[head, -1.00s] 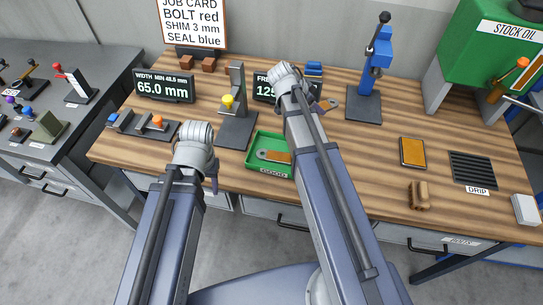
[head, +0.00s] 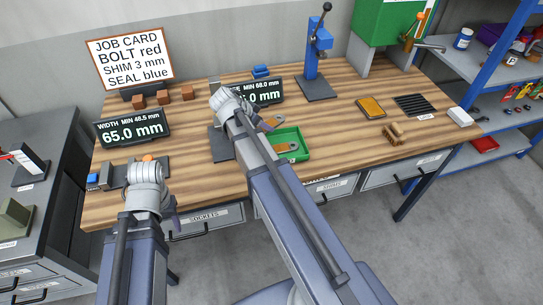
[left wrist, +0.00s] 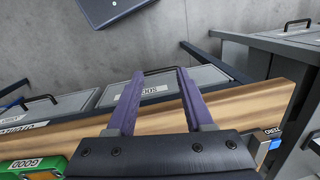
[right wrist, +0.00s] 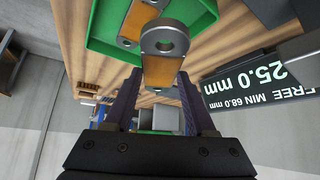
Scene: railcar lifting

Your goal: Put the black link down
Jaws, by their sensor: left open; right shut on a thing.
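My right gripper (right wrist: 160,80) is shut on a link (right wrist: 165,40) with a grey ringed eye and an orange middle; I see no plainly black link. In the head view this held link (head: 272,122) is just behind and left of the green tray (head: 304,152), seemingly above the bench. Another orange link with grey ends (head: 284,147) lies in the tray; it also shows beyond the held link in the right wrist view (right wrist: 138,18). My left gripper (left wrist: 160,75) is open and empty, at the bench's front edge. The right arm partly hides the tray's left side.
Displays reading 65.0 mm (head: 132,128) and another, partly hidden (head: 262,92), stand behind. A dark-based fixture (head: 216,143) is left of my right arm. A blue press (head: 318,50), orange pad (head: 371,107) and drip grate (head: 416,105) lie right.

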